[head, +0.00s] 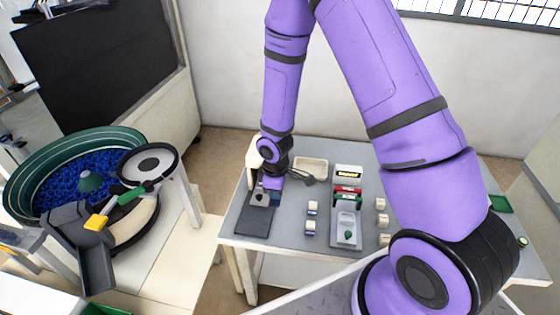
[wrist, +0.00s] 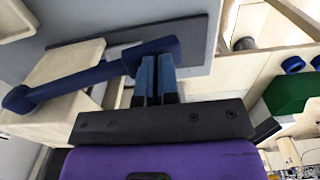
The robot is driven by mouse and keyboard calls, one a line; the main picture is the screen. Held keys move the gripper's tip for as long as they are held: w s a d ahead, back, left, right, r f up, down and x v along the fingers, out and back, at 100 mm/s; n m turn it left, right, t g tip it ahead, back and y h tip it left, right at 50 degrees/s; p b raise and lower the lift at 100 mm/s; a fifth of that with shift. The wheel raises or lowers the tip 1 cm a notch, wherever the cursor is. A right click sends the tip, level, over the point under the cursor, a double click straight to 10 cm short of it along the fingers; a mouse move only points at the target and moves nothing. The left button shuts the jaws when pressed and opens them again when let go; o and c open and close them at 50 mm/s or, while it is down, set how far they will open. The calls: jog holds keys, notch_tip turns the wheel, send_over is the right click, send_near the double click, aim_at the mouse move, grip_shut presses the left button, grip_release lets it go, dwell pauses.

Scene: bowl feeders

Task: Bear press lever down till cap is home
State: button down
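The press has a beige body (wrist: 60,85) in the wrist view and a dark base plate (head: 254,220) in the head view. Its blue press lever (wrist: 75,82) runs from a round end at the left up to a thicker end at the fingertips. My gripper (wrist: 157,62) has its two blue fingers almost together, with only a thin dark line between them. The fingertips are at the lever's thick end and seem to touch it; nothing shows between them. In the head view my gripper (head: 268,188) points down over the press. I cannot make out the cap.
On the grey table, a beige tray (head: 310,160) lies behind, with small white-and-blue blocks (head: 311,227) and a long grey holder (head: 346,242) to the right. A bowl feeder (head: 30,165) stands at the left. My arm hides part of the table's right side.

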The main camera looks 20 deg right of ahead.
jog(key=shift+s+f, duration=0.1)
jog(key=shift+s, duration=0.05)
jog(key=shift+r, duration=2)
notch_tip(320, 180, up, 10)
dwell(0.5)
jog(key=s+d+r+m+t+h, duration=0.1)
jog(key=s+d+r+m, duration=0.25)
jog(key=r, duration=0.65)
jog(key=s+d+r+m+t, duration=0.2)
jog(key=s+r+m, duration=0.15)
jog(key=r, duration=0.65)
jog(key=s+d+r+m+t, duration=0.1)
jog(key=s+r+m, duration=0.1)
jog(key=s+r, duration=0.2)
jog(key=s+d+r+m+t+y, duration=0.1)
jog(key=s+r, duration=0.4)
jog(key=s, duration=0.5)
jog(key=shift+s+m, duration=0.35)
jog(key=shift+m, duration=0.25)
